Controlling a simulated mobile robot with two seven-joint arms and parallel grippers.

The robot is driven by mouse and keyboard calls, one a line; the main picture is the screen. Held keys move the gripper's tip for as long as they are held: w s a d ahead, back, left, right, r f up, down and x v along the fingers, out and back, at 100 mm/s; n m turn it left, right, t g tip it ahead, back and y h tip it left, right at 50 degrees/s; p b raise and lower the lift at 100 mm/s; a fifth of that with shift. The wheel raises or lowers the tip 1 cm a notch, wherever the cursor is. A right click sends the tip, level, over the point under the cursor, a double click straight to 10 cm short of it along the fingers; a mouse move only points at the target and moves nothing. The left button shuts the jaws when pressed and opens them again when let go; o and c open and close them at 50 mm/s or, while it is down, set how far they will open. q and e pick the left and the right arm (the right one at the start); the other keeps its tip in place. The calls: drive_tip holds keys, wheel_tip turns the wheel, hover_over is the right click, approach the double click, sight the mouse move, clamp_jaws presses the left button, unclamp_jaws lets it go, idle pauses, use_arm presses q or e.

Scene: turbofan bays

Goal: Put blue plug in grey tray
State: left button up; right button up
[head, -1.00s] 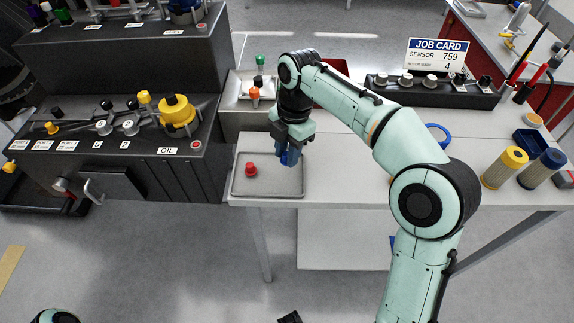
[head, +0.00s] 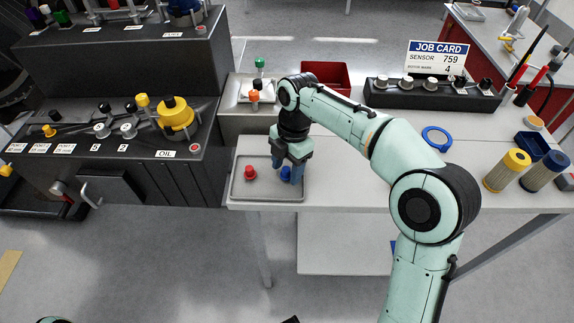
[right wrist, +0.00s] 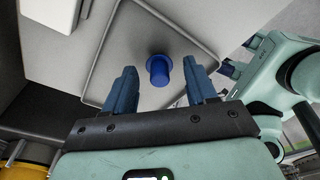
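The blue plug (head: 285,174) stands in the grey tray (head: 262,190) at the near left corner of the bench. My right gripper (head: 290,178) is low over the tray at the plug. In the right wrist view the blue plug (right wrist: 158,70) shows between the two open fingers (right wrist: 160,82), with clear gaps on both sides. The grey tray (right wrist: 118,62) lies under it there. A red plug (head: 250,173) is in the tray, left of the blue one. My left gripper cannot be made out.
A pale holder with green, black and orange plugs (head: 254,95) stands behind the tray. A red bin (head: 327,76) is at the back. The bench right of the tray is clear.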

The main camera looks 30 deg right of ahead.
drive_tip(key=shift+r, duration=0.15)
wheel_tip(320, 180, up, 12)
drive_tip(key=d+p, duration=0.1)
drive_tip(key=p, duration=0.2)
drive_tip(key=shift+w+d+p, duration=0.25)
drive_tip(key=shift+d+p, duration=0.1)
